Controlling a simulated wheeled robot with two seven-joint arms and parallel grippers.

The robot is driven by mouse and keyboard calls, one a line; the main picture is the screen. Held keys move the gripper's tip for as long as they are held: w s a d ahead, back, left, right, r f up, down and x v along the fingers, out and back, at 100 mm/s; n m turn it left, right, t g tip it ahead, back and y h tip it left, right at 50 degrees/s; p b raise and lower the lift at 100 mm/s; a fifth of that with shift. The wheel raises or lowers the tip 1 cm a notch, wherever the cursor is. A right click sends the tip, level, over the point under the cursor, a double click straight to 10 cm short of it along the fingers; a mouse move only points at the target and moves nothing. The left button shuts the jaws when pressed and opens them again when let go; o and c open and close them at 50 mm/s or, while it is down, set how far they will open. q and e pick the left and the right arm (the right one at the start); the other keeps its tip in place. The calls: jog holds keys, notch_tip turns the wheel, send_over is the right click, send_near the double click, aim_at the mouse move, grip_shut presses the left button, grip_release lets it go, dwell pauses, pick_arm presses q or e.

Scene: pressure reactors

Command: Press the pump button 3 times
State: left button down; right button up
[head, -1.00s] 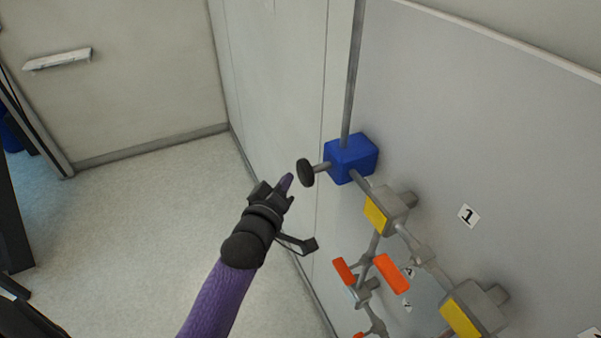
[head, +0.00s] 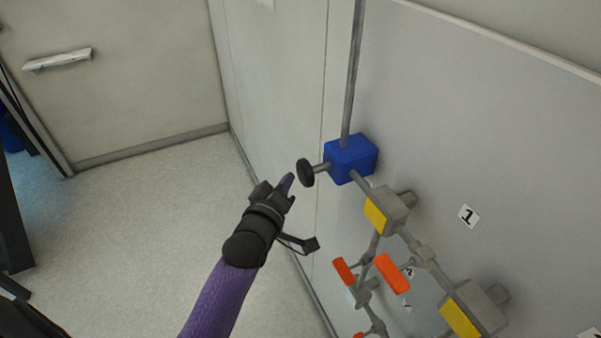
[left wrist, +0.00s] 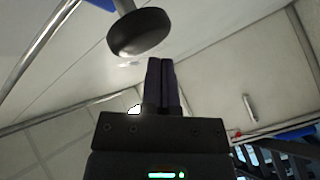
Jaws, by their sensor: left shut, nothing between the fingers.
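The pump is a blue box (head: 351,158) on the wall panel, with a black round button (head: 305,173) on a grey stem sticking out to its left. The button also shows in the left wrist view (left wrist: 139,32), just beyond and slightly left of my fingertips. My left gripper (head: 288,181) is shut and empty. In the left wrist view the two fingers (left wrist: 161,64) lie side by side. My right gripper is not in view.
Below the pump, grey pipes carry yellow-faced blocks (head: 375,215) and orange handles (head: 392,273). The panel bears a label "1" (head: 468,215). A door with a pale handle (head: 57,59) is at the upper left. The floor (head: 150,230) left of my arm is clear.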

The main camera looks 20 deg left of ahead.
aim_at(303, 179)
pick_arm(q)
jog(key=shift+w+d, duration=0.25)
jog(key=shift+w+d, duration=1.05)
jog(key=shift+w, duration=0.15)
dwell(1.9)
jog(key=shift+s+a+p, duration=0.35)
jog(key=shift+s+a, duration=0.25)
jog(key=shift+s, duration=0.1)
jog(key=shift+s+a+p, duration=0.45)
jog(key=shift+s+a, duration=0.25)
jog(key=shift+s, duration=0.1)
jog(key=shift+s+a+p, duration=0.8)
jog(key=shift+s+a, duration=0.85)
jog(key=shift+s, duration=0.25)
dwell(0.9)
